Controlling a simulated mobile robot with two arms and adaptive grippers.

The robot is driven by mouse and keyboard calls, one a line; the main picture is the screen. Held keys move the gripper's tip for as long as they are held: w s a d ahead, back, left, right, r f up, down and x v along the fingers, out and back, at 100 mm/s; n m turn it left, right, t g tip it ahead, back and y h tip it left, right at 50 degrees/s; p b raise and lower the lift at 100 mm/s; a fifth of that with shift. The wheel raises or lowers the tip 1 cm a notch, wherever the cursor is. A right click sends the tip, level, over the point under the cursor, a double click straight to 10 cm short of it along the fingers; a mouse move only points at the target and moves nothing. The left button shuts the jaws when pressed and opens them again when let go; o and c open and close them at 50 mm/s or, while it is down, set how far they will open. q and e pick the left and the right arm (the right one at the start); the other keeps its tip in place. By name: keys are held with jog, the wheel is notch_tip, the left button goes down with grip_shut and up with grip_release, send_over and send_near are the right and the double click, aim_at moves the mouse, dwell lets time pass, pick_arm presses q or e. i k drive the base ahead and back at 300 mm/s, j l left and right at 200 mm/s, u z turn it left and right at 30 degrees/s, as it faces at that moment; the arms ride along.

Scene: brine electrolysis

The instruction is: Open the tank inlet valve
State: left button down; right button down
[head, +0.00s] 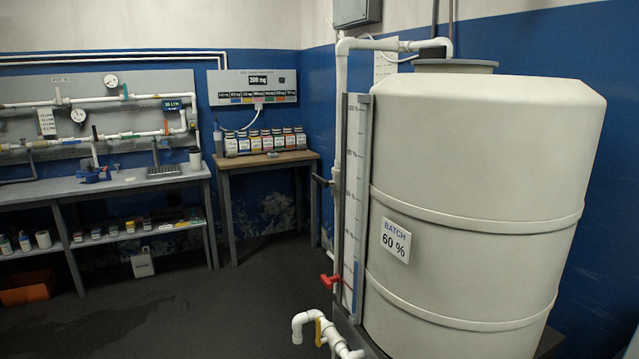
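A large off-white tank (480,160) fills the right side of the head view. A white pipe (341,120) runs down its left side from a bend near the top. A valve with a red handle (330,281) sits low beside the level gauge. A dark lever-like part (321,181) sticks out to the left at mid-height of the pipe. A white outlet-like pipe (303,320) with a yellow handle (319,330) is at the bottom. No label shows which one is the inlet valve, and I cannot tell its state. Neither gripper is in view.
A tall level gauge (355,190) stands against the tank, which bears a "BATCH 60 %" sign (396,240). A small wooden table (268,160) with several jars and a long grey bench (100,185) stand at the back left. The dark floor (200,310) left of the tank is clear.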

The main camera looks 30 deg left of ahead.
aim_at(317, 178)
jog(key=i+j+u, duration=0.25)
jog(key=j+u, duration=0.25)
jog(key=i+j+u, duration=0.75)
jog(key=j+u, duration=0.2)
jog(key=i+j+u, duration=0.15)
jog(key=i+u, duration=0.3)
jog(key=i+j, duration=0.1)
jog(key=i, duration=0.4)
jog(key=i+j+z, duration=0.1)
jog(key=i, duration=0.35)
jog(key=i+j, duration=0.1)
jog(key=i, duration=0.4)
jog(key=i+z, duration=0.25)
jog(key=z, duration=0.2)
jog(key=i+z, duration=0.55)
jog(key=z, duration=0.3)
jog(key=i+j+z, duration=0.2)
jog(key=z, duration=0.25)
jog(key=i+j+z, duration=0.15)
jog(key=j+z, duration=0.25)
jog(key=i+j+z, duration=0.1)
jog(key=z, duration=0.35)
jog(key=i+j+z, duration=0.2)
jog(key=z, duration=0.3)
jog(key=i+j+z, duration=0.1)
jog(key=z, duration=0.35)
jog(key=j+z, duration=0.45)
jog(key=i+j+z, duration=0.1)
jog(key=z, duration=0.4)
jog(key=j, duration=0.1)
